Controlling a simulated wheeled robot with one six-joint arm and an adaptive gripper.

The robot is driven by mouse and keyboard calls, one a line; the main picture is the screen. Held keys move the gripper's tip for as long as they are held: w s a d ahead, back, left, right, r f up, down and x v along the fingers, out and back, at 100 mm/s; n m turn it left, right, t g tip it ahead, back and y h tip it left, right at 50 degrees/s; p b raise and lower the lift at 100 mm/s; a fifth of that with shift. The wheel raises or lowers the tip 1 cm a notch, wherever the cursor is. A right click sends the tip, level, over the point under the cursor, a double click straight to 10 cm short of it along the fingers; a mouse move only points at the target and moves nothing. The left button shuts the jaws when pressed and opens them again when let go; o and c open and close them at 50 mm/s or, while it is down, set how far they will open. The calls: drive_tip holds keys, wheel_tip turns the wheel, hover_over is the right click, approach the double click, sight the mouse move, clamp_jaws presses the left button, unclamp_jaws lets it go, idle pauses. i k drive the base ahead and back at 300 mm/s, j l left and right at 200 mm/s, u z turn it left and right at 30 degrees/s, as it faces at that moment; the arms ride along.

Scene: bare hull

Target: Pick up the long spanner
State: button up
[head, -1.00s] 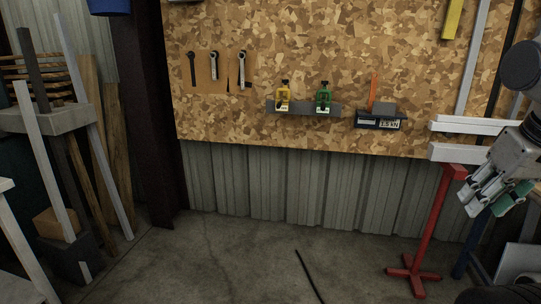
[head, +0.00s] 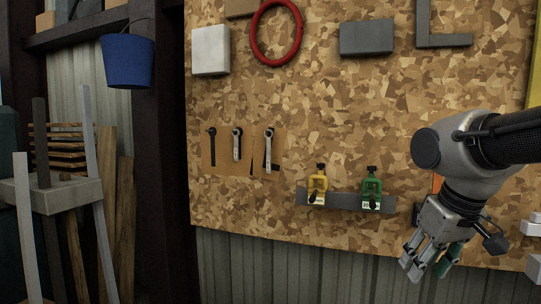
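Three hand tools hang in a row on a brown backing on the chipboard wall in the head view. The right one, a silver spanner (head: 268,151), looks the longest. A shorter silver spanner (head: 237,145) hangs in the middle, and a dark tool (head: 212,148) hangs at the left. All hang upright with their heads at the top. My gripper (head: 428,271) is at the lower right, pointing down, well to the right of and below the tools. Its fingers look apart, with nothing seen between them.
A red ring (head: 299,36) and grey blocks are higher up. A blue bucket (head: 127,62) hangs left. The board above the ledge is clear.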

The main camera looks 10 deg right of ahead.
sight(268, 140)
drive_tip(key=i+j+z, duration=0.25)
drive_tip(key=i+j, duration=0.45)
drive_tip(key=i+j+z, duration=0.25)
drive_tip(key=i+j, duration=0.55)
drive_tip(key=j, duration=0.1)
